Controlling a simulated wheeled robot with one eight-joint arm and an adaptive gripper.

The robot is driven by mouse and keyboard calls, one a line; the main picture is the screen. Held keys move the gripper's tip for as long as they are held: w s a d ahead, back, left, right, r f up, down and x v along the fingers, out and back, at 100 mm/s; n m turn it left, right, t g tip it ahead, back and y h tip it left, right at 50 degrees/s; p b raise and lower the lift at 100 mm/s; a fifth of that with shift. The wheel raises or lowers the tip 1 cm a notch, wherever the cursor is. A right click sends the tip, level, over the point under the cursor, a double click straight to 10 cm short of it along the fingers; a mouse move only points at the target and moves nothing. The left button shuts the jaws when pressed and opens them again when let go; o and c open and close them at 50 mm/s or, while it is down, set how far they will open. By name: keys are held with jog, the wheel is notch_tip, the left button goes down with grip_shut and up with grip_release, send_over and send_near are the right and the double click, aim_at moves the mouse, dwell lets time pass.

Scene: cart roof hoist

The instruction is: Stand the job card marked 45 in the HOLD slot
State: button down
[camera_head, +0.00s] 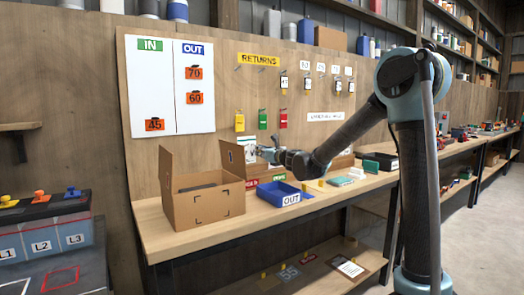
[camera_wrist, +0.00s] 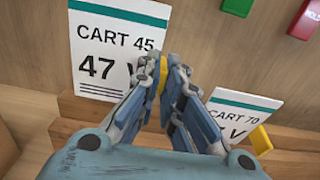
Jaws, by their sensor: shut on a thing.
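The job card marked CART 45 (camera_wrist: 110,50) is white with a teal stripe and reads 47 V. It is upright and slightly tilted in the wrist view. My gripper (camera_wrist: 167,75) is shut on its yellow tab at the card's right side. The card's lower edge is close to a wooden rack (camera_wrist: 75,110); I cannot tell whether it is in a slot. A second card, CART 70 (camera_wrist: 242,110), stands in the rack to the right. In the head view my gripper (camera_head: 268,151) is above the rack, which carries a red label (camera_head: 251,184) and a green label (camera_head: 279,178); their words are too small to read.
An open cardboard box (camera_head: 205,208) stands left of the rack on the bench. A blue OUT tray (camera_head: 285,196) lies in front of the rack. Coloured tags hang on the wall behind, including a green one (camera_head: 262,119). The bench's front strip is mostly clear.

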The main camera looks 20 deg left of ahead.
jog(key=shift+f, duration=1.7)
jog(key=shift+s+f, duration=0.1)
jog(key=shift+f, duration=1.35)
jog(key=c, duration=1.7)
grip_release()
jog(key=o, duration=0.5)
jog(key=v, duration=0.7)
jog(key=shift+d, duration=0.1)
